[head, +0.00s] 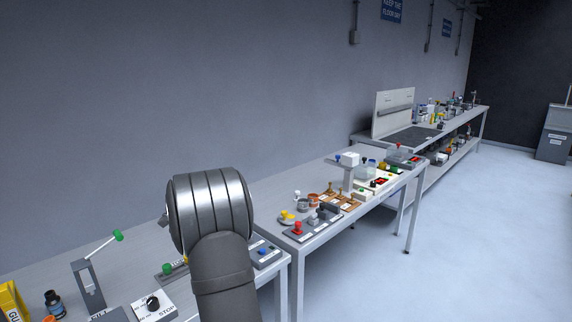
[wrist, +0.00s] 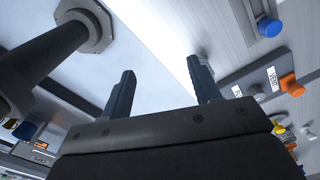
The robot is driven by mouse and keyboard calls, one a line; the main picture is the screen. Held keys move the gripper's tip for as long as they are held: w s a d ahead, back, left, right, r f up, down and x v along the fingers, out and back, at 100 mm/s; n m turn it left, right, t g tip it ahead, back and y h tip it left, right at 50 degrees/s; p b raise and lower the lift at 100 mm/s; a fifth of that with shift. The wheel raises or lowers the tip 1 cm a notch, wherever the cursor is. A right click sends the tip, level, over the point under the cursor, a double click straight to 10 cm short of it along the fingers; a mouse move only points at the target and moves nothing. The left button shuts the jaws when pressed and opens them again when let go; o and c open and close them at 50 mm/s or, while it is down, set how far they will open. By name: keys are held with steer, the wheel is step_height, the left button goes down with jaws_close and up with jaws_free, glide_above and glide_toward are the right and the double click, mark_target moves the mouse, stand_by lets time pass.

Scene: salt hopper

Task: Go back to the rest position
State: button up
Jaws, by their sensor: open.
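My gripper (wrist: 162,82) shows in the wrist view with its two dark fingers spread apart. Nothing is between the fingers. Behind them are a pale table surface and a bright strip of floor. In the head view my arm rises in front of the near bench (head: 225,200), and the gripper itself cannot be made out there.
A green-knobbed lever (head: 118,236) and a black knob (head: 152,302) are left of my arm. A red button (head: 298,227) is on the bench to the right. The wrist view shows a blue knob (wrist: 270,27) and an orange knob (wrist: 291,85). Open floor (head: 460,240) lies right.

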steer(key=shift+w+a+f+m, duration=0.25)
steer(key=shift+w+a+f, duration=0.15)
steer(key=shift+f, duration=0.2)
steer(key=shift+w+a+f+m, duration=0.25)
steer(key=shift+w+a+f, duration=0.15)
steer(key=shift+f, duration=0.15)
steer(key=o, duration=0.9)
steer(key=shift+o, duration=0.2)
steer(key=s+r+n+y, duration=0.1)
steer(key=s+r, duration=0.2)
steer(key=r, duration=0.3)
steer(key=s+r+n+y, duration=0.1)
steer(key=s+r+n, duration=0.1)
steer(key=r, duration=0.5)
steer(key=shift+s+d+r+t, duration=0.2)
steer(key=shift+s+t, duration=0.1)
steer(key=shift+s, duration=0.2)
steer(key=s+r+n+y, duration=0.2)
steer(key=s+r+n, duration=0.1)
steer(key=s+r, duration=0.6)
steer(key=w+x, duration=0.2)
steer(key=x, duration=0.7)
steer(key=shift+t, duration=0.3)
